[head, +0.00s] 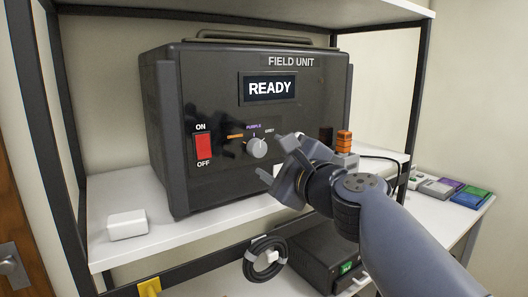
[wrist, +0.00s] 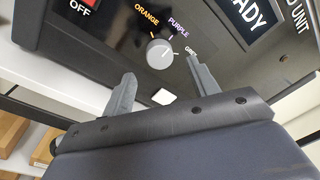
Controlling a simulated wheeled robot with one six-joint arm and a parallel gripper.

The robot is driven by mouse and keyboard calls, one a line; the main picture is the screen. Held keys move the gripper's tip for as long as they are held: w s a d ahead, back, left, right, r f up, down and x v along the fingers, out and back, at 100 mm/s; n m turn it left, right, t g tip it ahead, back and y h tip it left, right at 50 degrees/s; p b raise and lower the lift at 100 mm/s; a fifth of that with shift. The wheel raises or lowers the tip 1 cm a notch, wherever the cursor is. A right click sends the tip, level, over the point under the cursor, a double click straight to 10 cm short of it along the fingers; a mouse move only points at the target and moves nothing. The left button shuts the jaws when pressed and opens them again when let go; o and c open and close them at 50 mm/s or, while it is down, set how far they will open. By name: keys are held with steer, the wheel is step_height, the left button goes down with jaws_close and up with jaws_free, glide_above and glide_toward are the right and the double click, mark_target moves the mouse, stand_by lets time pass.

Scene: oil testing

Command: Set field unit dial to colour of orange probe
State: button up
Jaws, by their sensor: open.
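The black field unit (head: 225,185) stands on the shelf, and its screen (head: 269,87) reads READY. Its grey round dial (head: 257,147) has ORANGE, PURPLE and GREY labels around it. In the wrist view the dial (wrist: 160,53) shows a small light mark on its upper right side; I cannot tell exactly which label it points to. My gripper (head: 278,160) is open and empty in front of the panel, apart from the dial. In the wrist view its fingertips (wrist: 161,76) are just below the dial. An orange stacked piece (head: 343,141), possibly the orange probe, stands behind my gripper, partly hidden.
A red ON/OFF switch (head: 203,146) is left of the dial. A white block (head: 127,225) sits at the shelf's left. A coiled black cable (head: 265,260) and a black box (head: 325,258) are below. Coloured boxes (head: 470,196) lie on the right table.

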mark_target(260, 151)
steer(key=shift+x, duration=2.25)
steer(key=shift+c, duration=0.5)
steer(key=c, duration=0.9)
